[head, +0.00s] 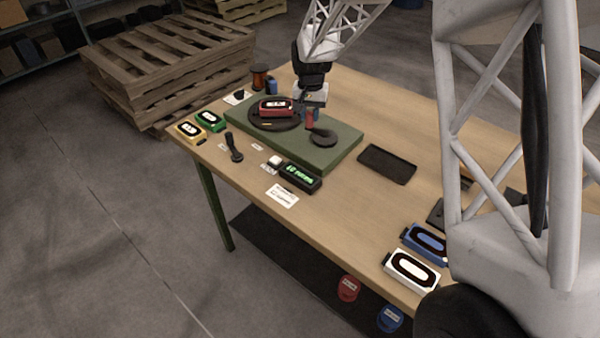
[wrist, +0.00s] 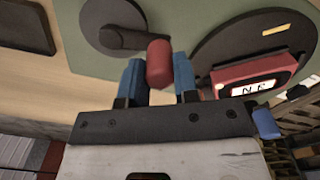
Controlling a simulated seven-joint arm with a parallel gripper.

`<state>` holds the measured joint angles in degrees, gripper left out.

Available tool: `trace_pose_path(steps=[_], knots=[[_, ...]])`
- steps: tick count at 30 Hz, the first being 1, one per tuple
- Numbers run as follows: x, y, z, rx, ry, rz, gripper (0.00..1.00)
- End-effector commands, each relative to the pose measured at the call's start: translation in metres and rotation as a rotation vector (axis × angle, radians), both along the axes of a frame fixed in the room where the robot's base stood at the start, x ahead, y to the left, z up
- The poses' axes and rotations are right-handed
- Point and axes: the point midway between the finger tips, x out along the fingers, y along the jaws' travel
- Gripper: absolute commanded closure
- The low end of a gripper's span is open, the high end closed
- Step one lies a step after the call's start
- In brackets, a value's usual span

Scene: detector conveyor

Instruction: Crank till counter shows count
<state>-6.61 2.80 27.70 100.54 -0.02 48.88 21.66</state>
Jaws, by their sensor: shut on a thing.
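The crank (head: 325,137) sits on the right part of the green base (head: 345,152); its dark arm and hub (wrist: 112,37) also show in the wrist view. My gripper (head: 311,112) is shut on the crank's red handle (wrist: 159,62), with one blue finger on each side. A dark round turntable (head: 259,119) on the base's left part carries a red detector (head: 277,107) with a white-bordered window. The black counter (head: 301,177) with green lit characters stands in front of the base. Its reading is too small to tell for certain.
Yellow (head: 191,132) and green (head: 211,121) detectors stand at the left edge. A black tray (head: 387,164) lies right of the base. White (head: 411,269) and blue (head: 427,242) detectors are at the front right. A black upright lever (head: 233,147) stands near the front edge.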

Motion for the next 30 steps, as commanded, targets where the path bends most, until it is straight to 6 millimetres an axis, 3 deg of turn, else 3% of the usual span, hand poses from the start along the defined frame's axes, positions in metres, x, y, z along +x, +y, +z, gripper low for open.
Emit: trace_pose_path(steps=[28, 29, 30], knots=[[0.0077, -0.0068, -0.0020, 0.000, 0.003, 0.001, 0.87], [0.0077, -0.0068, -0.0020, 0.000, 0.003, 0.001, 0.67], [0.0077, -0.0068, -0.0020, 0.000, 0.003, 0.001, 0.61]])
